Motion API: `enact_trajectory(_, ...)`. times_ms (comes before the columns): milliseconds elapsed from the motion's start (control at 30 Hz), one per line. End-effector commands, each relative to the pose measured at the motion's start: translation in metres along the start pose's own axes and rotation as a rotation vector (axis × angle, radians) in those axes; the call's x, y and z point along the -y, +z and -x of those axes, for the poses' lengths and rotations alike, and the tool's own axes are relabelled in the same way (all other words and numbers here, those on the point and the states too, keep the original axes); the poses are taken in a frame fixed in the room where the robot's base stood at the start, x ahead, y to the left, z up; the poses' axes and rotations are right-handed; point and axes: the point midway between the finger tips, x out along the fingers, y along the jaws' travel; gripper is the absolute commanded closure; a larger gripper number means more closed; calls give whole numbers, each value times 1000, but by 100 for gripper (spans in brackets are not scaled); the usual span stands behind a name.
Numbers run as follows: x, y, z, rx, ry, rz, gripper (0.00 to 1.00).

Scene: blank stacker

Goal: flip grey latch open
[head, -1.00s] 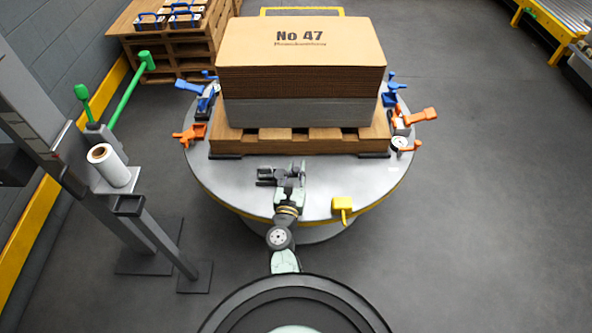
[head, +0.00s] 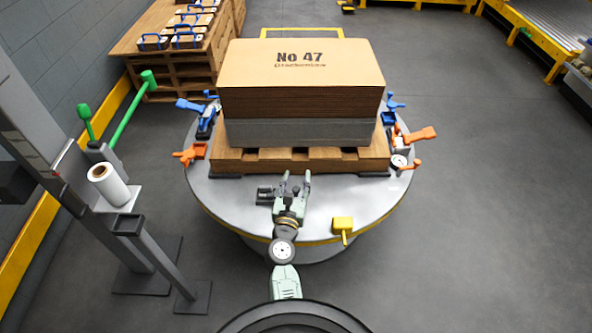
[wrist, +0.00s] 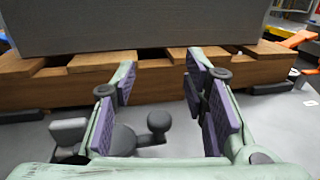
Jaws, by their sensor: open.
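The grey latch (head: 265,194) sits on the round turntable (head: 225,205), near its front and in front of the wooden pallet. In the wrist view its grey block (wrist: 69,131) is at lower left and its dark round knob (wrist: 159,122) is seen between my fingers. My gripper (head: 295,178) is open and empty, its two fingers pointing toward the pallet. The wrist view shows the purple pads of my gripper (wrist: 160,62) wide apart. My left finger partly hides the latch, and I cannot tell whether it touches it.
A cardboard stack (head: 300,95) marked No 47 stands on the pallet (head: 238,160). Blue clamps (head: 204,113) and orange clamps (head: 417,135) flank it. A yellow pedal-like part (head: 343,224) is at the front rim. A post with a white roll (head: 108,187) stands left. Floor on the right is clear.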

Motion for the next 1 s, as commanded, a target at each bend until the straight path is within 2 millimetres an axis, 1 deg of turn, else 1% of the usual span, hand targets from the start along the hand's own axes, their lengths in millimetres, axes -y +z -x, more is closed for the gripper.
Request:
enact_trajectory(33,0,9,0,3,1,-4,60)
enact_trajectory(100,0,20,0,4,1,-3,60)
enact_trajectory(300,-1,45,0,2,1,-2,60)
enact_trajectory(400,-1,52,0,2,1,-1,60)
enact_trajectory(567,-1,56,0,0,2,1,60)
enact_trajectory(1000,-1,56,0,0,2,1,60)
